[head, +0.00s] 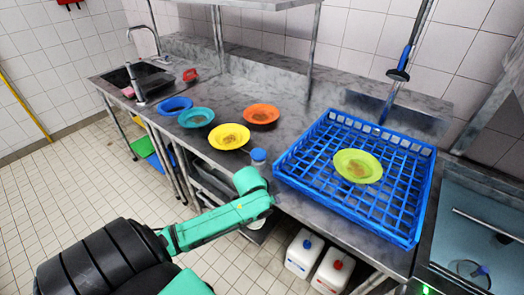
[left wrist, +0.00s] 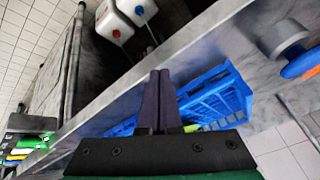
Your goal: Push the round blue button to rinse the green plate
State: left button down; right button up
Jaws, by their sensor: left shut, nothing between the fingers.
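The green plate (head: 357,166), with a brownish smear in its middle, lies in the blue rack (head: 330,190) on the counter. A round blue button (head: 258,155) on a grey base stands near the counter's front edge, left of the rack. It also shows at the upper right of the left wrist view (left wrist: 290,48). My left gripper (left wrist: 160,75) is shut and empty, its dark fingers together, apart from the button in the wrist view. In the head view its fingers are mostly hidden by my green arm near the button. My right gripper is not in view.
Yellow (head: 229,136), orange (head: 261,114), teal (head: 196,117) and blue (head: 174,104) plates stand on the counter left of the rack. A sprayer (head: 398,74) hangs behind the rack. Two white jugs (head: 304,253) stand below the counter. A sink is at the far left.

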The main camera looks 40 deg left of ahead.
pick_arm(q)
jog(key=w+a+r+m+t+y, duration=0.1)
jog(key=w+a+r+t, duration=0.1)
jog(key=w+a+r, duration=0.85)
notch_tip(320, 180, up, 5)
jog(key=t+y, duration=0.1)
send_over(256, 154)
jog(key=shift+r+p, duration=0.1)
jog(key=shift+p, duration=0.3)
notch_tip(256, 154, down, 7)
jog(key=b, duration=0.7)
jog(key=shift+r+b, duration=0.2)
jog(key=shift+b, duration=0.2)
notch_tip(256, 154, down, 2)
jog(key=shift+d+f+b, duration=0.1)
jog(key=shift+b, duration=0.35)
jog(key=shift+f, duration=0.2)
